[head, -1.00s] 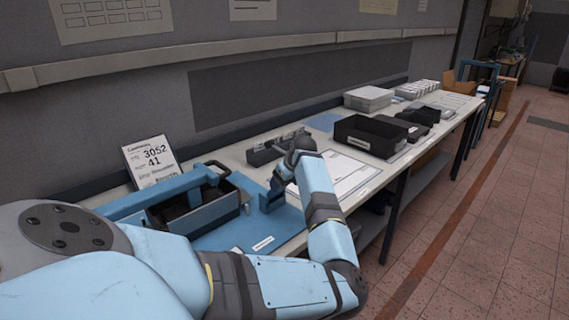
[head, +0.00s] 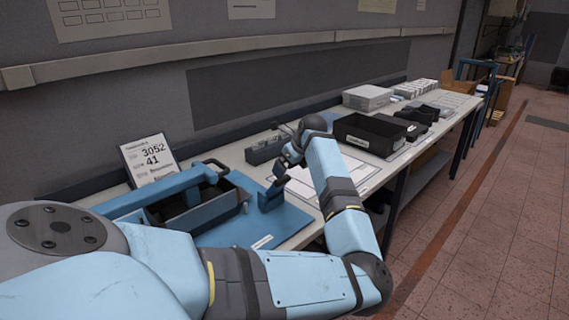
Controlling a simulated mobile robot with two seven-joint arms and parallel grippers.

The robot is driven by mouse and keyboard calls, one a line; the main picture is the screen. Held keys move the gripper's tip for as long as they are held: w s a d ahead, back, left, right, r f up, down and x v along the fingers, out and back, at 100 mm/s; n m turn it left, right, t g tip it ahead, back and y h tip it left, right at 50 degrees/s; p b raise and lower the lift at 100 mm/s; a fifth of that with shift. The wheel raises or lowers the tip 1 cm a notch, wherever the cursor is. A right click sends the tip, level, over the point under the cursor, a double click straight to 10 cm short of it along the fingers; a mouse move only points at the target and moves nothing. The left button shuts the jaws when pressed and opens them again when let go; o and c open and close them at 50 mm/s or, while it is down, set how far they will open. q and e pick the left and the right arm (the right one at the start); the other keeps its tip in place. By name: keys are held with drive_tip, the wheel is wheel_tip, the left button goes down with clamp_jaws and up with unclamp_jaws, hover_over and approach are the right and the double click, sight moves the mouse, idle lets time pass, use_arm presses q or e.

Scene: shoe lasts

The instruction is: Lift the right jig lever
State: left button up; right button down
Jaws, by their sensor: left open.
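A blue jig (head: 255,228) lies on the bench at the lower left, with an open dark-lined box (head: 215,212) on it. A blue lever bar (head: 150,195) runs along the box and ends in a dark handle (head: 212,167). A short blue upright piece (head: 270,197) stands on the right part of the jig plate; I cannot tell whether it is a lever. My left gripper (head: 283,170) is open and empty, just above and beyond that upright piece, apart from the dark handle. My left arm hides the near part of the jig. My right gripper is not in view.
A number card (head: 149,160) leans by the wall. A dark grey block fixture (head: 264,149) stands behind my gripper. A white sheet (head: 355,172) lies right of it. Black bins (head: 372,136) and a grey box (head: 367,97) stand farther along the bench.

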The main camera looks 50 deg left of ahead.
use_arm(q)
drive_tip(key=v, duration=0.6)
drive_tip(key=shift+r, duration=0.25)
